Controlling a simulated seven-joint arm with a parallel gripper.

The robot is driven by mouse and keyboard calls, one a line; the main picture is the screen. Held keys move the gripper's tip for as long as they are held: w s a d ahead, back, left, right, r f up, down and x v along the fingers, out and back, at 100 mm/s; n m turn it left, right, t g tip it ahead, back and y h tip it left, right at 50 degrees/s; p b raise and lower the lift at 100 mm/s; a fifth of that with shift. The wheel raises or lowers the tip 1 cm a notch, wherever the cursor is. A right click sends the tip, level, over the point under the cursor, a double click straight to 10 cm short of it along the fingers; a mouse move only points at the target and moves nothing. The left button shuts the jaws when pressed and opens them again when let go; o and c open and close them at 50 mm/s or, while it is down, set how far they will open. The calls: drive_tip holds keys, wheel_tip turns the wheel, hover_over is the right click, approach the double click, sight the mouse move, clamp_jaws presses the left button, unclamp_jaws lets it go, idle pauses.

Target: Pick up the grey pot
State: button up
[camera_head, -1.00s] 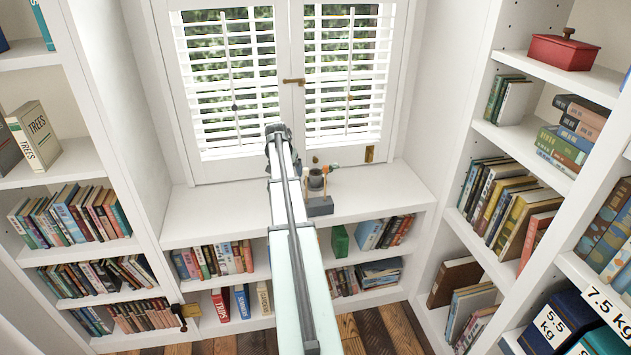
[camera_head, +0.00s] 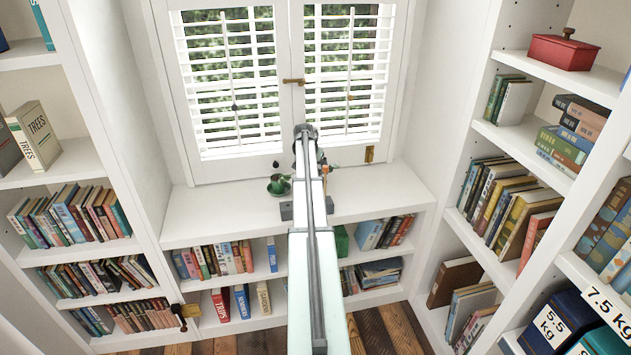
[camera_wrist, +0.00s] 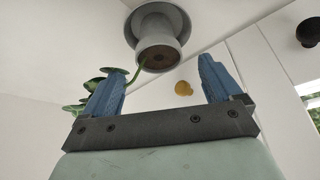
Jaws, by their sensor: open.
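The grey pot (camera_wrist: 172,20) shows at the top of the wrist view, with a round grey body and a brown inside. My gripper (camera_wrist: 161,68) is open, with its two blue fingers apart and nothing between them. The pot lies beyond the fingertips, roughly centred between them, and I see no contact.
Green items (camera_wrist: 85,105) show behind the left finger. A small yellow-orange thing (camera_wrist: 183,88) shows between the fingers. The shuttered window (camera_head: 230,80) is behind; bookshelves flank both sides.

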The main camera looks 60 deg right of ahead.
drive_tip(key=shift+x, duration=2.85)
drive_tip(key=shift+s, duration=0.1)
drive_tip(key=c, duration=1.4)
drive_tip(key=shift+r, duration=6.5)
drive_tip(key=shift+c, duration=0.2)
drive_tip(key=shift+a, duration=0.1)
